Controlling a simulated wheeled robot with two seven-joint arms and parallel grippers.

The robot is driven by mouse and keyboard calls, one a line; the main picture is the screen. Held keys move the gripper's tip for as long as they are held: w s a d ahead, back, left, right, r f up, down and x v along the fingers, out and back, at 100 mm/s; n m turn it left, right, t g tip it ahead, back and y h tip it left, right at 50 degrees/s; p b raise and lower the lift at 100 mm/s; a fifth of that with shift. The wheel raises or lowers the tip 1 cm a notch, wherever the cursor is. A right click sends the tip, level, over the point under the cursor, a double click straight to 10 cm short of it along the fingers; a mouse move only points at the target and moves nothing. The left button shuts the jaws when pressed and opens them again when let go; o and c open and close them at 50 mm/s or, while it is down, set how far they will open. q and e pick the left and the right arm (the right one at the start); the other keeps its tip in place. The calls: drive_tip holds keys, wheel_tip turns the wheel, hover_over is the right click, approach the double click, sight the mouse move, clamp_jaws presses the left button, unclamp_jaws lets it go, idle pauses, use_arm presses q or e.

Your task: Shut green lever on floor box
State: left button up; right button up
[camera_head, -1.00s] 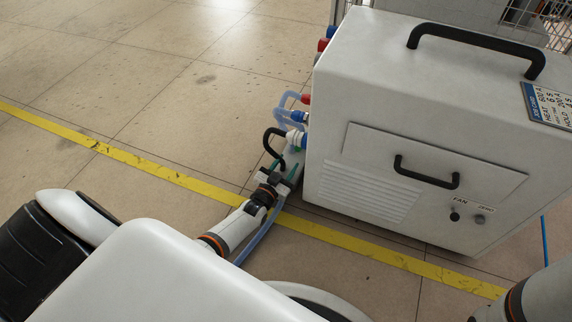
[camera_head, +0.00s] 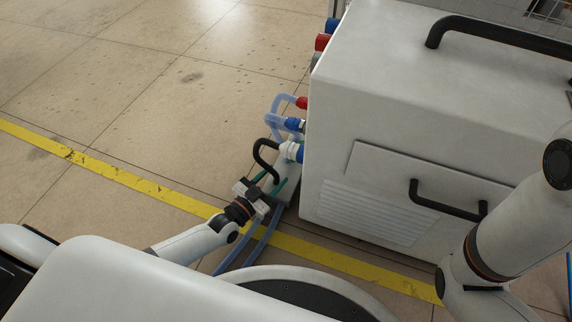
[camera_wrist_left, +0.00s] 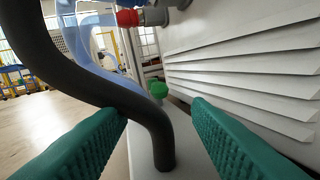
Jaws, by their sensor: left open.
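The floor box (camera_head: 287,191) is a pale grey box on the floor beside the big machine, partly hidden by my left gripper (camera_head: 271,182). In the left wrist view its flat grey top (camera_wrist_left: 143,150) lies beyond and below the fingers. A small green part (camera_wrist_left: 158,89), which looks like the lever, stands at its far end, between the fingertips in the picture but farther away. My left gripper also shows in the wrist view (camera_wrist_left: 158,112), with green ribbed fingers apart and nothing held. My right gripper is out of view.
The big grey machine (camera_head: 400,115) stands close on the right, with louvres (camera_wrist_left: 245,75) beside my left fingers. Blue hoses (camera_head: 283,104) and red and blue fittings crowd the box. My right arm (camera_head: 515,220) is in front of the machine. Open floor lies left.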

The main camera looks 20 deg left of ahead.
sight(291, 161)
use_arm(q)
drive_tip(key=b+x, duration=0.2)
drive_tip(key=x, duration=0.4)
drive_tip(key=shift+f+b, duration=0.15)
drive_tip(key=shift+b, duration=0.25)
drive_tip(key=shift+w+d, duration=0.15)
drive_tip(key=shift+w, duration=0.35)
clamp_jaws()
